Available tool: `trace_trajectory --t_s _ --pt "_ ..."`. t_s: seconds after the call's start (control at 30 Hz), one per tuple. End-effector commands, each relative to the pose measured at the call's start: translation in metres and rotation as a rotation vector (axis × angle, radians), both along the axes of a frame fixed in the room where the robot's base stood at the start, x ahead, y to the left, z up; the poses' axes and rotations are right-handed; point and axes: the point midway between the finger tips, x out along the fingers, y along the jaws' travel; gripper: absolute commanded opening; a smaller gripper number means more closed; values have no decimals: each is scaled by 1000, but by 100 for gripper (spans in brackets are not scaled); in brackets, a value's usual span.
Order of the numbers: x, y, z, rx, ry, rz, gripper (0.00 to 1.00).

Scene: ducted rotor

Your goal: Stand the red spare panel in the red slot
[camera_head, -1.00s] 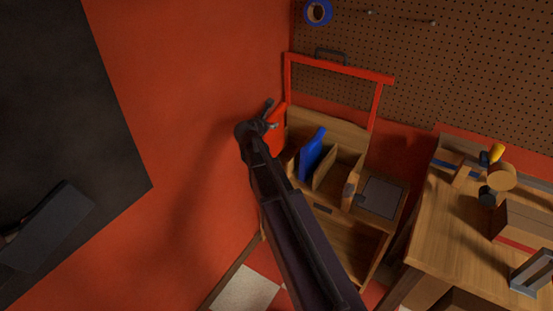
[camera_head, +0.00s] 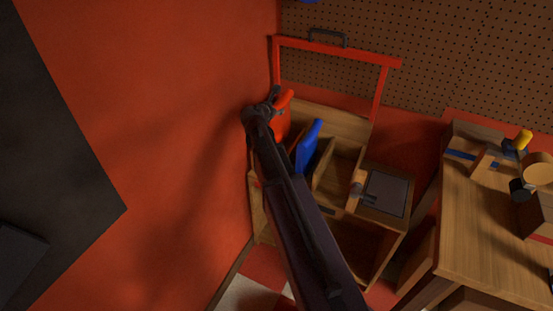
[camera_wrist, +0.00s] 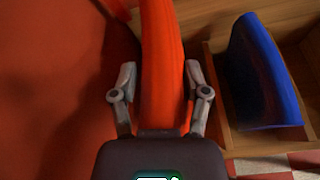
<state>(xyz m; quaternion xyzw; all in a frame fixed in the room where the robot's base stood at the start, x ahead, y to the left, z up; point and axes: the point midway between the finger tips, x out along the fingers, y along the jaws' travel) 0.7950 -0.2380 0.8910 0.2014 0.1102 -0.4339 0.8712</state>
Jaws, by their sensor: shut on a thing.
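My gripper (camera_head: 268,104) is shut on the red spare panel (camera_head: 285,99) at the left end of the wooden rack. In the wrist view the red panel (camera_wrist: 160,60) stands between the two fingers of my gripper (camera_wrist: 160,78) and runs up out of the picture. A blue panel (camera_head: 308,145) stands tilted in a rack compartment, right of the red one; it also shows in the wrist view (camera_wrist: 260,75). My arm hides the leftmost part of the rack, so I cannot make out the red slot or the panel's lower end.
The wooden rack (camera_head: 345,130) has upright dividers and a red frame (camera_head: 340,48) with a dark handle above it. The red wall (camera_head: 150,90) is close on the left. A workbench (camera_head: 480,225) with tools stands to the right.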

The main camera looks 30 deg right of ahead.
Motion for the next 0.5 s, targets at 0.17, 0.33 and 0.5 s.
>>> trace_trajectory --t_s 0.17,0.33,0.5 --pt "0 1 0 -1 0 2 0" --pt "1 2 -6 -1 0 2 0" --pt "1 2 -20 -1 0 2 0"
